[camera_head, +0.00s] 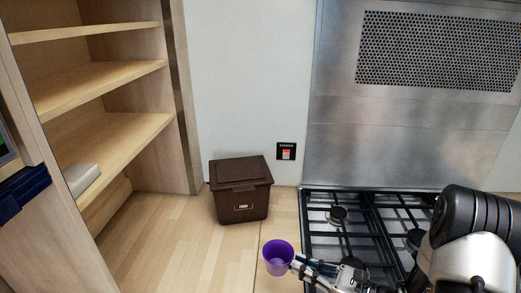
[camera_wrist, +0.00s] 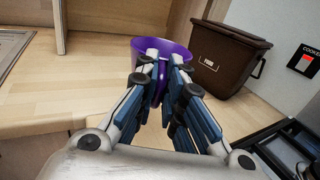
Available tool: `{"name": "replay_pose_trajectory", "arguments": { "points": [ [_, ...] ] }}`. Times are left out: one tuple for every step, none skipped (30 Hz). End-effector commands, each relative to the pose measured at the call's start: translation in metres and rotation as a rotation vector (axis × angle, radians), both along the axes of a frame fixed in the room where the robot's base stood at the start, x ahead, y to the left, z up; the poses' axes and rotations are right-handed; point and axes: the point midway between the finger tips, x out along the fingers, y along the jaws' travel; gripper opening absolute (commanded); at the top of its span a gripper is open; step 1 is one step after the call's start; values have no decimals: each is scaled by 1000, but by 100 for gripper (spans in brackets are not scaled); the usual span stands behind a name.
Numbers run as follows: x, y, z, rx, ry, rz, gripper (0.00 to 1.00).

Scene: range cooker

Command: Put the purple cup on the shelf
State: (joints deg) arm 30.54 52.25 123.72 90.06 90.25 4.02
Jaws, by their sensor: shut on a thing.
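The purple cup (camera_head: 277,258) is at the lower middle of the head view, open end up, just left of the hob. My gripper (camera_head: 297,266) reaches in from the right and is shut on the cup's near side. In the wrist view the cup (camera_wrist: 180,52) shows beyond my gripper (camera_wrist: 164,62), whose fingers hide part of it. Whether the cup touches the counter cannot be told. The wooden shelf unit (camera_head: 108,130) stands at the left with several open boards. A small white object (camera_head: 83,179) lies on its lower board.
A brown lidded bin (camera_head: 240,190) stands on the wooden counter (camera_head: 165,240) behind the cup. The black gas hob (camera_head: 350,225) is to the right. A cooker switch (camera_head: 286,151) is on the wall. The counter between the cup and shelf unit is clear.

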Motion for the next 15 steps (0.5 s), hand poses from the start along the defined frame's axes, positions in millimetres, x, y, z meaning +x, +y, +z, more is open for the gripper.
{"name": "replay_pose_trajectory", "arguments": {
  "points": [
    [3, -12, -6, 0, 2, -34, 0],
    [5, -17, -8, 0, 2, -49, 0],
    [6, -22, -11, -1, 2, -67, 0],
    [7, -25, -12, -2, 3, -79, 0],
    [8, -26, -13, -2, 3, -93, 0],
    [9, -26, -12, -1, 5, -115, 0],
    [10, -26, -12, -2, 4, -137, 0],
    [10, -25, -11, -2, 5, -161, 0],
    [11, -23, -10, -1, 6, -199, 0],
    [12, -22, -9, 0, 7, -229, 0],
    [12, -21, -8, -1, 7, -262, 0],
    [13, -21, -9, -1, 8, -306, 0],
    [13, -21, -9, -1, 10, -338, 0],
    [12, -22, -10, 0, 9, -369, 0],
    [12, -22, -11, -2, 9, -407, 0]
  ]
}}
